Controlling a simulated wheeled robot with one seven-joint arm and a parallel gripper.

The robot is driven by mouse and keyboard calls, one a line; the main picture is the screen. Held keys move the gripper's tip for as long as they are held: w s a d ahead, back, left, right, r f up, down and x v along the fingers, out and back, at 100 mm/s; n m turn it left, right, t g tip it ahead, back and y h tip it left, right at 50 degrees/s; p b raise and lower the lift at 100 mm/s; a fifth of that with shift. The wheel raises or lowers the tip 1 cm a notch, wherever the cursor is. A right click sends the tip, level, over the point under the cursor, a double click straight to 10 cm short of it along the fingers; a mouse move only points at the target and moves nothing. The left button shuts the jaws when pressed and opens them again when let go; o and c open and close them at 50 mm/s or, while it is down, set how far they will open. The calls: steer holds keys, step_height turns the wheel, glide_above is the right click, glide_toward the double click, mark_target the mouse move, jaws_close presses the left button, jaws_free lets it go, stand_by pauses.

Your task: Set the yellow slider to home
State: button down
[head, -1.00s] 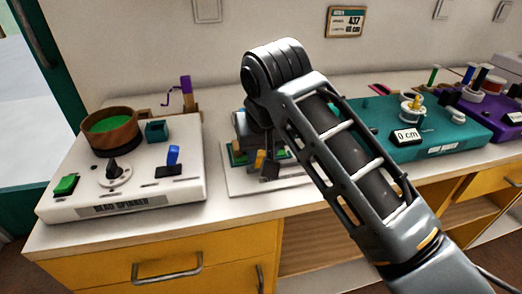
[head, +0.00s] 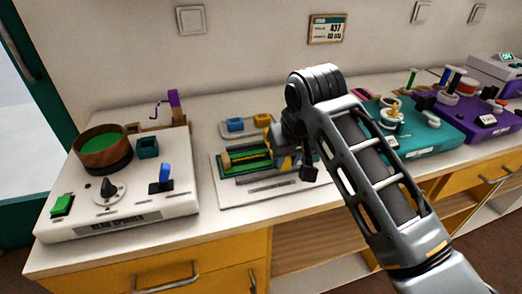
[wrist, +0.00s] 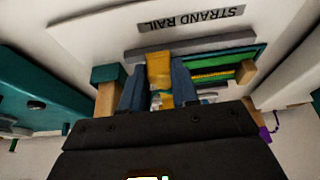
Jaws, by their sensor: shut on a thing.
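The yellow slider (wrist: 158,70) sits between the two blue-grey fingers of my gripper (wrist: 159,88) in the wrist view, and the gripper is shut on it. It is on the strand rail (head: 262,193), a white board with green strips and a wooden block at the left end (head: 225,160). In the head view my gripper (head: 284,160) is at the right part of the rail, and my arm hides much of that end. In the wrist view the slider is near one wooden end block (wrist: 105,97); the other end block (wrist: 245,74) is farther off. No home mark can be made out.
The bead spinner (head: 125,215), with a wooden bowl (head: 103,150) and blue lever (head: 165,175), stands left. A small tray (head: 248,127) with blue and yellow pieces lies behind the rail. A teal board (head: 425,130) and a purple board (head: 480,115) stand right.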

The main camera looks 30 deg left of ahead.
steer(key=shift+w+d, duration=0.65)
steer(key=shift+w, duration=0.1)
steer(key=c, duration=0.8)
jaws_free()
steer(key=shift+c, duration=0.2)
steer(key=shift+r, duration=0.1)
steer(key=v, duration=0.7)
steer(key=shift+d+r+p, duration=0.2)
steer(key=shift+r+p, duration=0.05)
steer(key=shift+p, duration=0.1)
steer(key=shift+s, duration=0.15)
